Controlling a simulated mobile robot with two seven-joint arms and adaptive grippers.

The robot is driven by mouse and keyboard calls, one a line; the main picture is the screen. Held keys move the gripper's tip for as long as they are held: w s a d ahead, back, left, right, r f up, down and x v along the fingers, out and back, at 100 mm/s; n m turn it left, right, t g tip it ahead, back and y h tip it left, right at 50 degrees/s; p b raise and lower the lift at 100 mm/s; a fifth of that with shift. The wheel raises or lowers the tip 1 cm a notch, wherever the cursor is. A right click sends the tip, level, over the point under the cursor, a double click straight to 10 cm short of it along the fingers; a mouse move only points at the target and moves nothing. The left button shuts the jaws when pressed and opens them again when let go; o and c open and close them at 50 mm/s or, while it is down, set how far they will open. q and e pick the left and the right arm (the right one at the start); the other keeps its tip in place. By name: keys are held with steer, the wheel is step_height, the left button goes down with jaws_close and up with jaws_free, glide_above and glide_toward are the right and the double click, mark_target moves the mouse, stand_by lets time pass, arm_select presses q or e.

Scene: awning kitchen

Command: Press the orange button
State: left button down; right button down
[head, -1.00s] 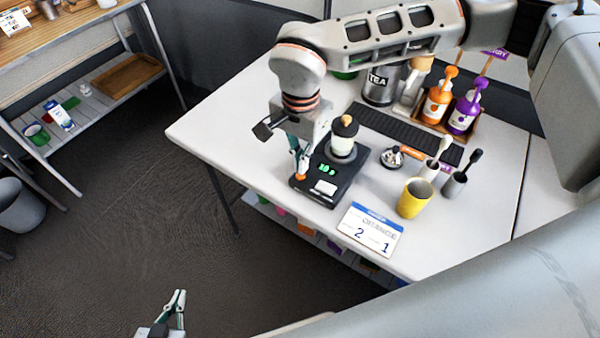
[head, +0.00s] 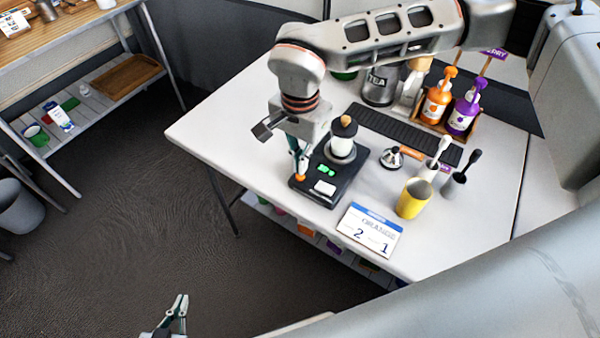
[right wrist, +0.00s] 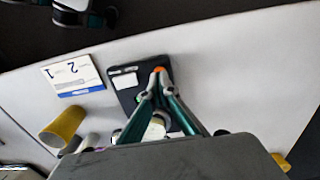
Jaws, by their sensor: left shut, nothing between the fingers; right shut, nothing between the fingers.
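The orange button (head: 300,178) sits on the front left corner of a black scale-like device (head: 321,197) on the white table. It also shows in the right wrist view (right wrist: 160,70). My right gripper (head: 301,171) is shut and empty, pointing down with its fingertips at the button; they seem to touch it. In the right wrist view its closed fingertips (right wrist: 158,77) partly cover the button. My left gripper (head: 180,302) is shut and empty, low over the floor, far from the table.
A yellow cup (head: 414,199) and an order card (head: 369,231) lie right of the device. The table's front left area is clear.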

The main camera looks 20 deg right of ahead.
arm_select(q)
steer(key=shift+w+a+r, duration=0.1)
steer(key=shift+w+r, duration=0.05)
steer(key=shift+w, duration=0.3)
arm_select(e)
steer(key=shift+f, duration=0.15)
arm_select(q)
steer(key=shift+s, duration=0.1)
arm_select(e)
steer(key=shift+f, duration=0.2)
arm_select(q)
steer(key=shift+s+f, duration=0.1)
steer(key=shift+f, duration=0.1)
arm_select(e)
steer(key=shift+f, duration=0.1)
steer(key=shift+f, duration=0.35)
arm_select(q)
steer(key=shift+s+f+b, duration=0.3)
steer(key=shift+s+f, duration=0.1)
steer(key=shift+s, duration=0.1)
arm_select(e)
steer(key=shift+f, duration=0.1)
